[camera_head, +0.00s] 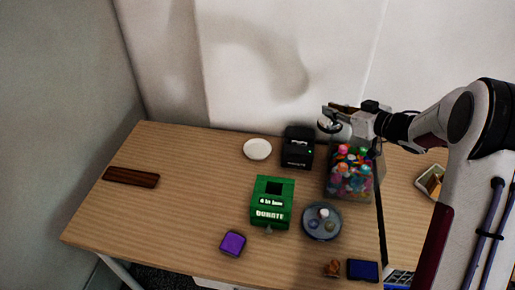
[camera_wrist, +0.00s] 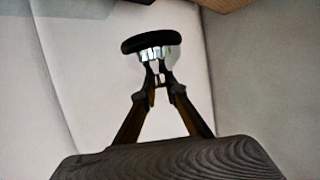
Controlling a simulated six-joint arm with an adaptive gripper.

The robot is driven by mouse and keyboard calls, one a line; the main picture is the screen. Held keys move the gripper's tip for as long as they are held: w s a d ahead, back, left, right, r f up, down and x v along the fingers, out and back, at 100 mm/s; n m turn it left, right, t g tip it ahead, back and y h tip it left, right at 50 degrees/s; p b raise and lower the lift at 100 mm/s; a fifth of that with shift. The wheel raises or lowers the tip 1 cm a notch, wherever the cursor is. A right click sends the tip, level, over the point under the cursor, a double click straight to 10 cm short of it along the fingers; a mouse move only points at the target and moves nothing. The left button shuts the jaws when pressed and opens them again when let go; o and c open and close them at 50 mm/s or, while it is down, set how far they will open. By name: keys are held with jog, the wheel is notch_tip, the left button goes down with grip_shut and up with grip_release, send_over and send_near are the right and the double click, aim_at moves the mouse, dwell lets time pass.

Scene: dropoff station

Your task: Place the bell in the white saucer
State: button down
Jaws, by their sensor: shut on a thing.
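My gripper (camera_head: 332,112) is raised above the back right of the table in the head view. It is shut on the bell (camera_head: 328,125), a silvery dome that hangs in the air at the fingertips. In the wrist view the fingers (camera_wrist: 158,84) close on the bell (camera_wrist: 152,46), which shows a shiny metal side and a wide black base. The white saucer (camera_head: 257,149) lies on the table at the back, to the left of the gripper, and looks empty.
A black printer-like box (camera_head: 298,147) stands between the saucer and a clear bin of colourful bottles (camera_head: 350,172). A green donation box (camera_head: 272,202), a round grey tray (camera_head: 321,221), a purple box (camera_head: 232,243) and a brown wooden bar (camera_head: 131,177) are on the table. The left middle is clear.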

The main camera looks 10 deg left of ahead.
jog(key=w+a, duration=0.5)
jog(key=a, duration=0.6)
send_over(265, 151)
notch_tip(265, 151, down, 9)
jog(key=shift+s+f, duration=0.1)
jog(key=shift+f, duration=0.45)
jog(key=shift+f, duration=0.1)
notch_tip(265, 151, down, 6)
jog(key=shift+f, duration=1.9)
jog(key=shift+f, duration=0.4)
